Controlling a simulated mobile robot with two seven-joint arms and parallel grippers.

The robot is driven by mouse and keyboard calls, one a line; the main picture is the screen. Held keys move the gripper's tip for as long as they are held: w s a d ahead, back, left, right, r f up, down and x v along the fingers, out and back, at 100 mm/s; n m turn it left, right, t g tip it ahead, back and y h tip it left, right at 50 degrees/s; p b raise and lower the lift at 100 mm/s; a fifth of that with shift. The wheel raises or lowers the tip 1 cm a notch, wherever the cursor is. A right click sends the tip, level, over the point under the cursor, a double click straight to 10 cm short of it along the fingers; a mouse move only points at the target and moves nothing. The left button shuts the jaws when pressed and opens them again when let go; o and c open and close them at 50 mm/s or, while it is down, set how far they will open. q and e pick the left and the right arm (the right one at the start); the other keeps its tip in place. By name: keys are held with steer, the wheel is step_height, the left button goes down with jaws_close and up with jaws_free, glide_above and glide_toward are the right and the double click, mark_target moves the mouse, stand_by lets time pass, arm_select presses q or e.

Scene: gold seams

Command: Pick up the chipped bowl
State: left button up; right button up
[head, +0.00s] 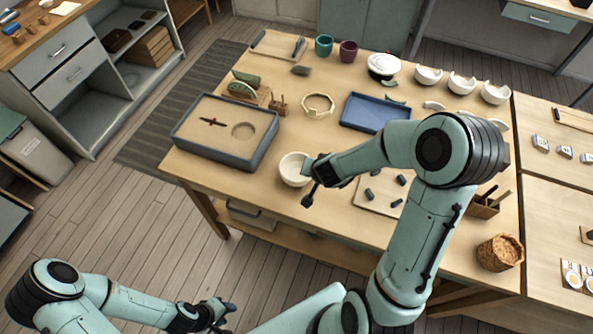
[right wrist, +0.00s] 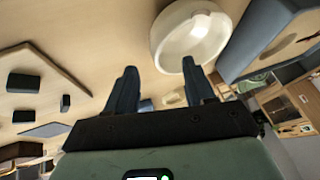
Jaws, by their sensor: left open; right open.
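A cream-white bowl (head: 290,172) stands upright near the front edge of the wooden table; I cannot make out a chip on it. My right gripper (head: 309,183) is open and empty just right of it. In the right wrist view the bowl (right wrist: 168,45) shows at the top, right of centre. One finger of the right gripper (right wrist: 158,78) overlaps its rim in the picture; contact is unclear. Several white bowls with notched rims (head: 461,84) stand at the table's back right. My left gripper (head: 222,309) is open and empty, low in front of the table.
A grey sand tray (head: 184,146) stands left of the bowl. A blue tray (head: 375,113) lies behind it, and a board with dark blocks (head: 369,207) lies to the right, partly under my right arm. A wooden ring stand (head: 318,103) is farther back.

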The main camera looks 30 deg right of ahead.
mark_target(297, 171)
steer(key=shift+s+d+f, duration=0.1)
steer(key=shift+f, duration=0.45)
steer(key=b+x, duration=0.1)
steer(key=x, duration=0.3)
steer(key=shift+w+f, duration=0.25)
steer(key=shift+w, duration=0.15)
arm_select(q)
steer(key=s+f, duration=0.2)
steer(key=shift+s, duration=0.35)
arm_select(e)
steer(key=shift+r, duration=0.1)
arm_select(q)
steer(key=shift+w, duration=0.1)
arm_select(e)
steer(key=shift+w, duration=0.1)
jaws_close()
